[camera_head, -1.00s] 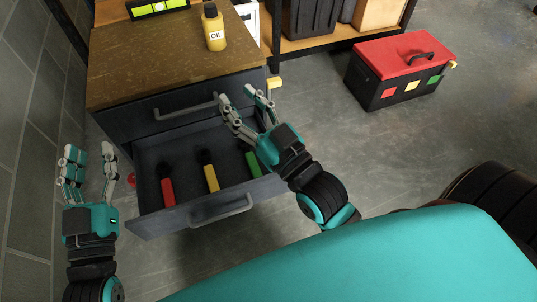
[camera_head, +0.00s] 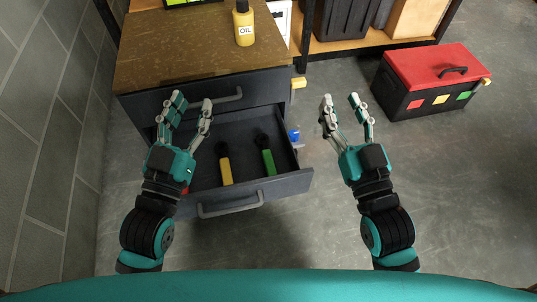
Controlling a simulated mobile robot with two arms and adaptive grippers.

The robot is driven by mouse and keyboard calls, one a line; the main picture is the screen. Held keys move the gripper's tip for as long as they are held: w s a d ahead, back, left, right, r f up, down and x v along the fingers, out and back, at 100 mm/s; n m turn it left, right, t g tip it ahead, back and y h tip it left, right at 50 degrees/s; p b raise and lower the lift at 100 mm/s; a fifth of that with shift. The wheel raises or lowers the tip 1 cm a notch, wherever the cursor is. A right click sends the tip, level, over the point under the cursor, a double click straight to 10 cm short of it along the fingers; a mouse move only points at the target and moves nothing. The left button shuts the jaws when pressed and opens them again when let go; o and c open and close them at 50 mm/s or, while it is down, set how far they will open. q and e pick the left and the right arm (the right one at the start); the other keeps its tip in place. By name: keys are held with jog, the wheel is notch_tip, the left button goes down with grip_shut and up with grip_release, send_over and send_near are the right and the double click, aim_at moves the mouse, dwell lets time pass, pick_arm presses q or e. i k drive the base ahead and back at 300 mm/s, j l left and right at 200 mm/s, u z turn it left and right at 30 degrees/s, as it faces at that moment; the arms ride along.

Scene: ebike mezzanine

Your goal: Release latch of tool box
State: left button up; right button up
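The tool box (camera_head: 425,99) stands on the floor at the upper right of the head view. It is black with a red lid (camera_head: 430,66) and a black handle, and red, yellow and green squares mark its front. A small yellow latch (camera_head: 487,81) shows at its right end. My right gripper (camera_head: 341,98) is open and empty, to the left of the tool box and apart from it. My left gripper (camera_head: 190,103) is open and empty over the left part of the open drawer, far from the tool box.
A cabinet (camera_head: 190,55) with an open drawer (camera_head: 290,183) stands at left. Yellow-handled (camera_head: 226,172) and green-handled (camera_head: 268,162) tools lie inside; a red one is mostly hidden. An oil bottle (camera_head: 244,25) stands on top. A shelf (camera_head: 360,44) is behind.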

aim_at(484, 81)
jog(key=z, duration=1.5)
jog(key=i+u, duration=0.2)
jog(key=u, duration=0.2)
jog(key=i+l+u, duration=0.15)
jog(key=u, duration=0.2)
jog(key=i+l+u, duration=0.15)
jog(key=i+l, duration=0.4)
jog(key=i+l+u, duration=0.15)
jog(key=i+l, duration=0.5)
jog(key=i+l+u, duration=0.15)
jog(key=i+l, duration=0.4)
jog(key=l, duration=0.15)
